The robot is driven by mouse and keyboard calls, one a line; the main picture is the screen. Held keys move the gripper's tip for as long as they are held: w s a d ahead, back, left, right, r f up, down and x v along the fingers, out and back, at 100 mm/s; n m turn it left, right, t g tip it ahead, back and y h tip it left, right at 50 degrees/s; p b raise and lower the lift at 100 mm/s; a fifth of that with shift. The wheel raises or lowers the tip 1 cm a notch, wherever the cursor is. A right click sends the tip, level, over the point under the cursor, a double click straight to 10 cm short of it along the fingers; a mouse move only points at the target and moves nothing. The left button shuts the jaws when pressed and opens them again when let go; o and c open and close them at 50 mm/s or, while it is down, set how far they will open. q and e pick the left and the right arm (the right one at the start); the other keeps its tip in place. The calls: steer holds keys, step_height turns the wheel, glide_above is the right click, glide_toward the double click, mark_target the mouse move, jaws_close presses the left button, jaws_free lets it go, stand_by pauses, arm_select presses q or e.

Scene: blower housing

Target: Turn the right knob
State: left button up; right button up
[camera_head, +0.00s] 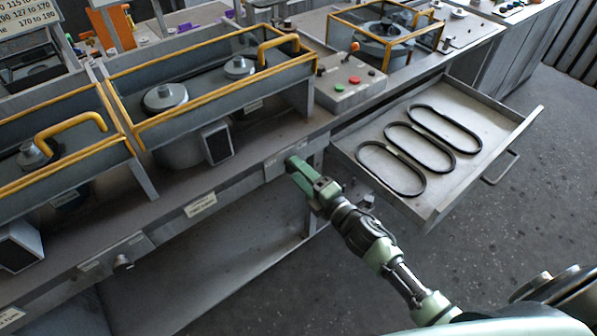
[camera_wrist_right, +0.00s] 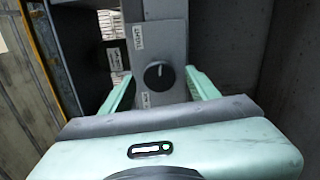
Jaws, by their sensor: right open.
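The right knob (camera_wrist_right: 158,74) is a round dark dial with a light pointer mark on a grey panel in the right wrist view. Small labels sit above and below it. My right gripper (camera_head: 293,165) is at the bench's front face in the head view and hides most of the knob there. In the right wrist view its two green fingers are spread, one on each side of the knob, with nothing between them but the knob. Contact with the knob cannot be told. A second knob (camera_head: 122,262) is on the same front face farther left. My left gripper is out of view.
An open drawer (camera_head: 467,178) with three black belts sticks out right of my right gripper. A button box (camera_head: 350,83) and yellow-railed blower housings (camera_head: 205,95) stand on the bench. The floor in front is clear.

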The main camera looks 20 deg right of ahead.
steer(key=v, duration=0.7)
steer(key=shift+b, duration=0.45)
